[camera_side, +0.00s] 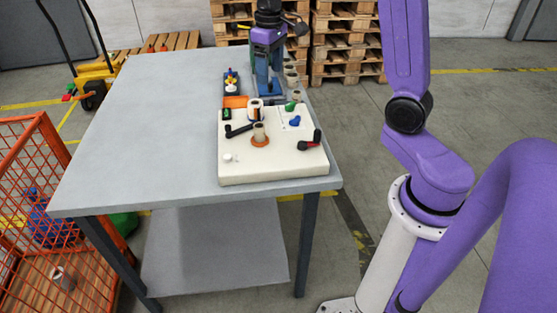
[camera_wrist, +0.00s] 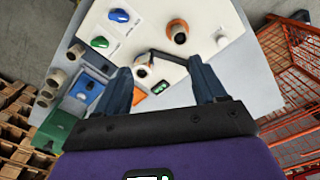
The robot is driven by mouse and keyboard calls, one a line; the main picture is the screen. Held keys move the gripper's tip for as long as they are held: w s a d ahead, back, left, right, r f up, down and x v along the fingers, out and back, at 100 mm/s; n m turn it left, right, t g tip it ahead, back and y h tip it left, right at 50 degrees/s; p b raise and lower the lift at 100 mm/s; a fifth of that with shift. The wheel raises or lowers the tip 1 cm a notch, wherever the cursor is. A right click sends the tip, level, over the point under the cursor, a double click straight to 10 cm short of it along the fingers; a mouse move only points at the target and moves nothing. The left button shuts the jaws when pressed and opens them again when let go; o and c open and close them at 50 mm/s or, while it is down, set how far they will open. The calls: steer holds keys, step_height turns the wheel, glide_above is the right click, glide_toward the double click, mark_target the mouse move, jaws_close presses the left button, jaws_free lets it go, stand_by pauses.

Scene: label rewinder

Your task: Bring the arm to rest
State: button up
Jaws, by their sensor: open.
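My gripper (camera_side: 268,88) hangs fingers down over the far part of the table, behind the white machine board (camera_side: 272,170). Its two dark fingers stand apart in the wrist view (camera_wrist: 160,67), with nothing held between them. The board carries a pale roll (camera_side: 255,112) and a brown core (camera_side: 260,130) on an orange-brown disc. The roll (camera_wrist: 145,69) also shows in the wrist view, beyond the gap between the fingers, next to a black crank arm (camera_wrist: 166,55). Blue (camera_wrist: 119,16) and green (camera_wrist: 99,42) knobs sit on the board.
Loose cardboard cores (camera_side: 291,76) stand beside my gripper. A dark tray with small coloured items (camera_side: 231,82) lies to its left. The grey table (camera_side: 140,130) is clear on the left. An orange mesh cage (camera_side: 35,170) stands at the left; pallets (camera_side: 345,45) stand behind.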

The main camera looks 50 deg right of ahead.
steer(key=s+a+n, duration=0.5)
steer(key=s+a, duration=0.7)
steer(key=s, duration=0.2)
steer(key=s+f+n, duration=0.3)
steer(key=s+n, duration=0.2)
steer(key=s, duration=1)
steer(key=shift+s+f, duration=0.2)
steer(key=shift+f, duration=0.2)
